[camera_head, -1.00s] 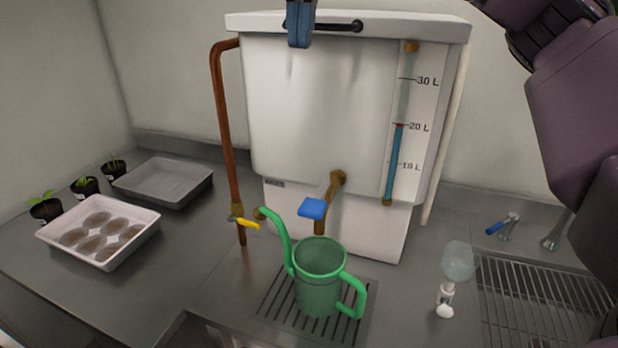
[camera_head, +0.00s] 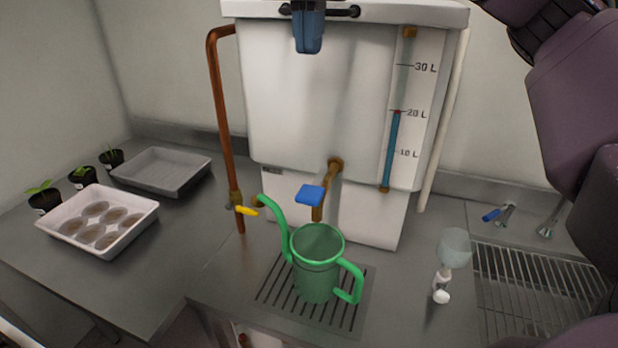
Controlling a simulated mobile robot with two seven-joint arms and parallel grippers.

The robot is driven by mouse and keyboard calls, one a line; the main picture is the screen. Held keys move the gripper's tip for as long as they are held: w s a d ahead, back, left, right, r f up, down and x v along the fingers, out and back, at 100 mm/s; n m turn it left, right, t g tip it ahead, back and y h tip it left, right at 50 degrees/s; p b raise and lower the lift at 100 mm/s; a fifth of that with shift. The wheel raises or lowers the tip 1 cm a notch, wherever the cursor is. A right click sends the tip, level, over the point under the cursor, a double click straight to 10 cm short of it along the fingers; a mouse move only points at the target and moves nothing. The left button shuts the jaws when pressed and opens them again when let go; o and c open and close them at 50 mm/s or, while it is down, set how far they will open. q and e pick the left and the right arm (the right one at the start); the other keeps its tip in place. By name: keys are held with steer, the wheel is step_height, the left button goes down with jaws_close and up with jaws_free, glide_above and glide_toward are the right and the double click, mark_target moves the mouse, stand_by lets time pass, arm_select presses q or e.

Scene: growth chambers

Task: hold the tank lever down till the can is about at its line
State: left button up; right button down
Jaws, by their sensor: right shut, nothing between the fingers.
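The white tank (camera_head: 300,110) stands at the back of the counter. Its brass tap (camera_head: 335,166) carries a blue lever (camera_head: 310,194) at the front. The green watering can (camera_head: 316,270) stands upright on the drain grate below the tap, spout to the left and handle to the right. I cannot make out a water level or line in it. The tank gauge (camera_head: 391,150) shows blue up to a red mark near 20 L. My right gripper (camera_head: 309,48) is shut and empty, hanging at the top centre in front of the tank, well above the lever. My left gripper is out of view.
A copper pipe (camera_head: 224,120) with a yellow handle (camera_head: 247,210) stands left of the tank. A pot tray (camera_head: 70,228) and a grey tray (camera_head: 160,170) lie left.

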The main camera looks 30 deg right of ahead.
mark_target(308, 195)
step_height(308, 195, down, 22)
steer(key=shift+r+p, duration=0.25)
steer(key=shift+p, duration=0.8)
steer(key=shift+f, duration=0.1)
steer(key=f+b, duration=0.1)
steer(key=b, duration=0.2)
steer(key=f+b, duration=0.1)
steer(key=b, duration=0.1)
steer(key=shift+s+a+f, duration=0.2)
steer(key=shift+a+f, duration=0.05)
steer(key=shift+f, duration=0.1)
steer(key=shift+r, duration=0.3)
stand_by(4.8)
